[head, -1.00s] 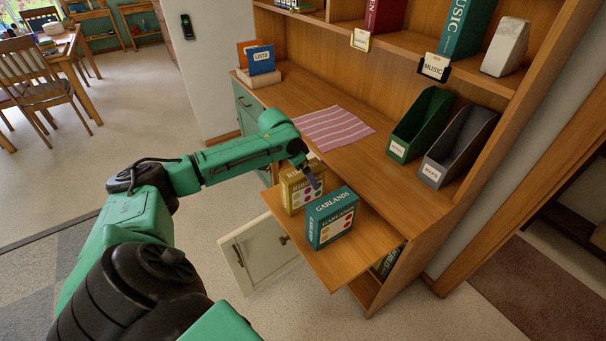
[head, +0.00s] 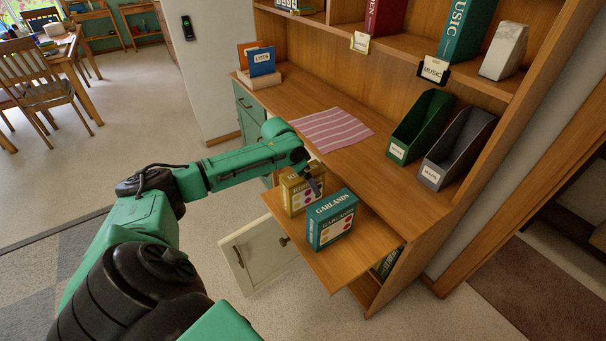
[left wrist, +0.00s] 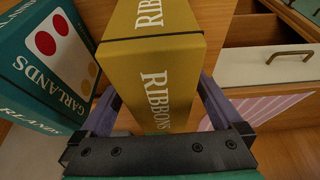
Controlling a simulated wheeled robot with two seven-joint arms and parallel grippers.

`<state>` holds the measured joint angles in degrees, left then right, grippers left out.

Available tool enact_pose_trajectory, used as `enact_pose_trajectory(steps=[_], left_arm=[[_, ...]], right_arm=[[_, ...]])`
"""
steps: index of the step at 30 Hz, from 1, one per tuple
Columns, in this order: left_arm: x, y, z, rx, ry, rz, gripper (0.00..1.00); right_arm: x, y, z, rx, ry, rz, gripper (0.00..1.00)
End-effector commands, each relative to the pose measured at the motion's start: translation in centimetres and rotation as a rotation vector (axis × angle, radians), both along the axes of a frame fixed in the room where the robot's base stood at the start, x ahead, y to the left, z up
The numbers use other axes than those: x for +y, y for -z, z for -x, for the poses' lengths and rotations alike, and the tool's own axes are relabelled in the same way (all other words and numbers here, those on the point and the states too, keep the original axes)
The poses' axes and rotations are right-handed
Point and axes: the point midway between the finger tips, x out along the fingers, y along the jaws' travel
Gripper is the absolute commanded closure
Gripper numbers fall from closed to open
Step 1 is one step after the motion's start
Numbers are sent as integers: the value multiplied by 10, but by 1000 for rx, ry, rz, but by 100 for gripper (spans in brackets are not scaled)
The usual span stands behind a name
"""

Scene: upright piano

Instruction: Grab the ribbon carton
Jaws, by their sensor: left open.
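The yellow ribbon carton (head: 295,194) stands upright on the pulled-out wooden shelf, partly hidden by my left gripper in the head view. In the left wrist view the ribbon carton (left wrist: 153,72), lettered RIBBONS, lies between the two fingers. My left gripper (head: 314,184) is open, with one finger on each side of the carton; the left wrist view also shows the gripper (left wrist: 160,110). I cannot tell whether the fingers touch it. My right gripper is not in view.
A teal garlands carton (head: 332,219) stands close beside the ribbon carton, to its right in the head view. The shelf (head: 364,251) is bare at its right. An open cream door (head: 262,254) hangs below. A striped cloth (head: 332,129) lies on the desk.

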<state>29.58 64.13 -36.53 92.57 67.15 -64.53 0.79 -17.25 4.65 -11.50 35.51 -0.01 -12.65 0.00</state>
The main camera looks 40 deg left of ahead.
Motion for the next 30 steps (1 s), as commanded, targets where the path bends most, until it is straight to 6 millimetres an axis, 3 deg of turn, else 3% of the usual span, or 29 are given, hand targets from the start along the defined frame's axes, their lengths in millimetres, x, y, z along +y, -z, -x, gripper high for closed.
enact_pose_trajectory(steps=[4,5,12,13,20,24,30], left_arm=[[0,0,0,0,0,0,0],[0,0,0,0,0,0,4],[0,0,0,0,0,0,96],[0,0,0,0,0,0,100],[0,-1,0,-2,1,-1,100],[1,-2,-1,-4,1,-3,100],[0,-50,-2,-10,0,-2,100]], right_arm=[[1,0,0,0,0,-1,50],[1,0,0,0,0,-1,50],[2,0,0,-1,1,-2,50],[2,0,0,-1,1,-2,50],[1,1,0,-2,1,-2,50],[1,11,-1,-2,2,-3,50],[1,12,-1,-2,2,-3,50]])
